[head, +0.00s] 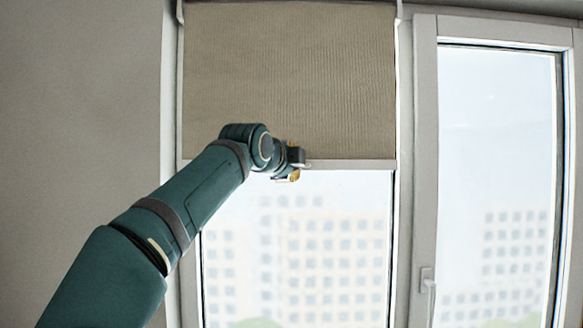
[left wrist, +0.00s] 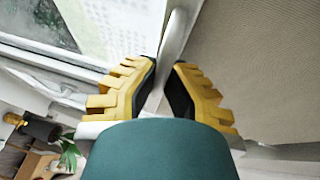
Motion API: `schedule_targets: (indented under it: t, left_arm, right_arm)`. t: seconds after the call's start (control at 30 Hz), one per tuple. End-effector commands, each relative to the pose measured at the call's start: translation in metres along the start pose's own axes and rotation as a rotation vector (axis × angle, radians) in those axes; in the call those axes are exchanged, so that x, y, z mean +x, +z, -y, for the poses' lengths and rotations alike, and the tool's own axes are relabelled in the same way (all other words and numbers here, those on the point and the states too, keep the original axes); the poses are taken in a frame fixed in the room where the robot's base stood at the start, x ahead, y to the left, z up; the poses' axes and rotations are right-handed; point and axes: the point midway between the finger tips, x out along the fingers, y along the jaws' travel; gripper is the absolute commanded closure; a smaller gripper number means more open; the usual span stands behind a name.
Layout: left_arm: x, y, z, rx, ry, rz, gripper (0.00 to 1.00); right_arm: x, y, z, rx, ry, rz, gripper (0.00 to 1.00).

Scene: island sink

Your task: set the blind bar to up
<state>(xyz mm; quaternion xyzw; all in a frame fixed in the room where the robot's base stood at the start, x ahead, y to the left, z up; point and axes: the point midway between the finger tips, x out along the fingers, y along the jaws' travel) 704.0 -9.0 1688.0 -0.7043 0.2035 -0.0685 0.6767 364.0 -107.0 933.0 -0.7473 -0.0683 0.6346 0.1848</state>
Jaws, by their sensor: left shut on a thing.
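The brown fabric blind (head: 290,75) hangs over the upper part of the left window pane in the head view. Its pale blind bar (head: 350,164) runs level along the blind's lower edge. My left gripper (head: 292,172) is at the middle of that bar, partly hidden by my wrist. In the left wrist view, the yellow and black fingers of my left gripper (left wrist: 165,88) are closed around the blind bar (left wrist: 178,35), with the blind fabric (left wrist: 255,60) to the right. My right gripper is in neither view.
The window frame (head: 424,150) stands right of the blind, with a handle (head: 427,280) low on the right sash. Bare glass (head: 300,250) lies below the bar. The left wrist view shows a plant (left wrist: 68,153) and a dark cylindrical object (left wrist: 38,128) far below.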

Motion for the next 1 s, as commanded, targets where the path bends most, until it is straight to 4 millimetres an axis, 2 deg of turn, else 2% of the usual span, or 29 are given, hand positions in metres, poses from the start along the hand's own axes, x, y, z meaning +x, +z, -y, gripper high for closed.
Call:
schedule_targets:
  t: [0.07,0.1,0.13,0.17,0.47,0.63,0.87,1.0]
  left_arm:
    - [0.000,0.000,0.000,0.000,0.001,-0.001,1.00]
    - [0.000,0.000,-0.001,0.000,0.001,-0.001,0.75]
    - [0.001,0.000,-0.001,0.000,0.001,-0.001,0.65]
    - [0.000,0.000,-0.001,0.000,0.001,0.000,0.59]
    - [0.000,0.000,0.000,0.000,0.001,0.000,0.59]
    - [-0.007,0.000,0.001,0.001,0.001,0.000,0.59]
    - [-0.032,0.000,0.000,0.001,0.001,0.001,0.59]
    - [-0.056,0.000,0.001,0.001,-0.001,0.000,0.59]
  right_arm:
    - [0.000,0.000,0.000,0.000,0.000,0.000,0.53]
    - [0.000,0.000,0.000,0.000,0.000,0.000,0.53]
    - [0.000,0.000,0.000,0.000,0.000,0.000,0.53]
    - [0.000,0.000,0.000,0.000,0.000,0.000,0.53]
    - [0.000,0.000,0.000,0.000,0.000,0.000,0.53]
    - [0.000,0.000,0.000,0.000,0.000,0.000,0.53]
    - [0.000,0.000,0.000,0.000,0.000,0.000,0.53]
    - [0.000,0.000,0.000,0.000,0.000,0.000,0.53]
